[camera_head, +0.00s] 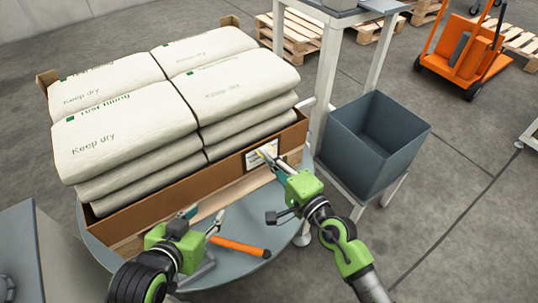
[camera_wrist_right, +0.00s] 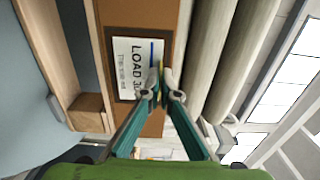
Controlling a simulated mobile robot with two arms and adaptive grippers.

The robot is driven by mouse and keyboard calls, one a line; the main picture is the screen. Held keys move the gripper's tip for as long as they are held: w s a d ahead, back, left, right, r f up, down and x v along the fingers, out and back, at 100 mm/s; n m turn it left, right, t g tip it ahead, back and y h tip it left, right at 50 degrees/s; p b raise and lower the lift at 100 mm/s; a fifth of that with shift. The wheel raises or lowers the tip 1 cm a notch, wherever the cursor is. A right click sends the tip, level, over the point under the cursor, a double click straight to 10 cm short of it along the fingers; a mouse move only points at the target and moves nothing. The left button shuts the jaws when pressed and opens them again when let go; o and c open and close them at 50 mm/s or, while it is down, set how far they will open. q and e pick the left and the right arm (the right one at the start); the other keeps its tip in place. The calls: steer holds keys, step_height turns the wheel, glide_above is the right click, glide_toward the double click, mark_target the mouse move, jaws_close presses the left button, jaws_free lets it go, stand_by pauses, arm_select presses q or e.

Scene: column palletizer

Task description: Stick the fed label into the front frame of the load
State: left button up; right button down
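The load is several stacked pale sacks (camera_head: 120,140) in a low brown cardboard tray (camera_head: 228,172). A dark-rimmed frame (camera_head: 250,159) sits on the tray's front wall, towards its right end. The white label (camera_wrist_right: 130,62), with "LOAD" print and a blue stripe, lies over the frame (camera_wrist_right: 112,90) in the right wrist view, within its dark rim. My right gripper (camera_wrist_right: 161,72) has its fingertips together at the label's striped edge and appears to pinch it. In the head view, it (camera_head: 266,155) is at the tray front. My left gripper (camera_head: 203,215) is open and empty before the tray.
The load stands on a round grey table (camera_head: 240,218), where an orange-handled tool (camera_head: 240,247) lies near the left gripper. A dark open bin (camera_head: 378,140) and a pale post (camera_head: 326,75) stand close on the right. Pallets (camera_head: 296,35) and an orange truck (camera_head: 470,55) are further back.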

arm_select(q)
steer(key=shift+s, duration=0.1)
stand_by(0.3)
steer(key=shift+f, duration=0.1)
arm_select(e)
steer(key=c, duration=2.2)
jaws_free()
arm_select(q)
steer(key=shift+a, duration=0.1)
arm_select(e)
steer(key=v, duration=1.1)
steer(key=shift+s+d, duration=0.2)
steer(key=shift+s, duration=0.15)
